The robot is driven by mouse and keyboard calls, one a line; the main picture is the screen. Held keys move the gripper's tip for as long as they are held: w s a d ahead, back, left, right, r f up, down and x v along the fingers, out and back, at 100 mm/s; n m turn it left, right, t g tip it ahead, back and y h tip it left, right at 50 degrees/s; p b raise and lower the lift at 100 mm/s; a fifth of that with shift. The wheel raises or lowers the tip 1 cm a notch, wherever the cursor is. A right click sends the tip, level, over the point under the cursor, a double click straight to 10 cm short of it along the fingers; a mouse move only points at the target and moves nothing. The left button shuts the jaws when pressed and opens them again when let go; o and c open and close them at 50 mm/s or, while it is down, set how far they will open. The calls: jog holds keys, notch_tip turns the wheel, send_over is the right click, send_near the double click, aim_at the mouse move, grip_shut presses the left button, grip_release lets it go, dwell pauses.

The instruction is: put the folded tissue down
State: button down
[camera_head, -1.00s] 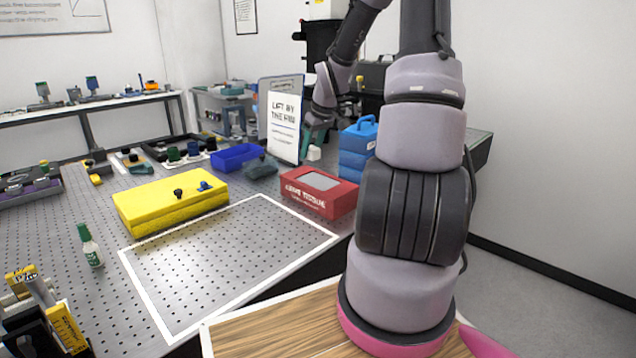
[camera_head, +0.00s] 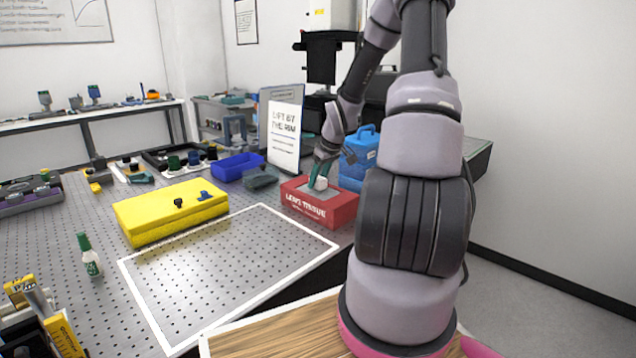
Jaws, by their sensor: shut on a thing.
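My gripper (camera_head: 320,183) points down over the red box (camera_head: 328,212) with "tissue" lettering on its front. It is shut on a small white piece, the folded tissue (camera_head: 321,184). The tissue is at the grey top of the red box, near its middle. I cannot tell whether it touches that top. The gripper's fingers partly hide the tissue and the back of the box.
A blue case (camera_head: 357,160) stands right behind the red box, and an upright sign (camera_head: 284,137) behind it to the left. A yellow box (camera_head: 172,212) and a green-capped bottle (camera_head: 91,262) stand further left. The white-outlined area (camera_head: 225,275) is empty.

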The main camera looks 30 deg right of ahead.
jog(key=shift+f, duration=0.35)
jog(key=shift+c, duration=1.9)
grip_release()
jog(key=shift+f, duration=0.15)
jog(key=v, duration=1.1)
jog(key=s+a+r+m+t, duration=0.1)
jog(key=s+a+r+m, duration=0.3)
jog(key=s+a+r, duration=0.4)
jog(key=s+a+r+m+t, duration=0.1)
jog(key=s+a+r+m, duration=0.3)
jog(key=s+a+r, duration=0.5)
jog(key=s+r, duration=0.4)
jog(key=s, duration=0.2)
jog(key=shift+r+t+y, duration=0.2)
jog(key=shift+t+y, duration=0.1)
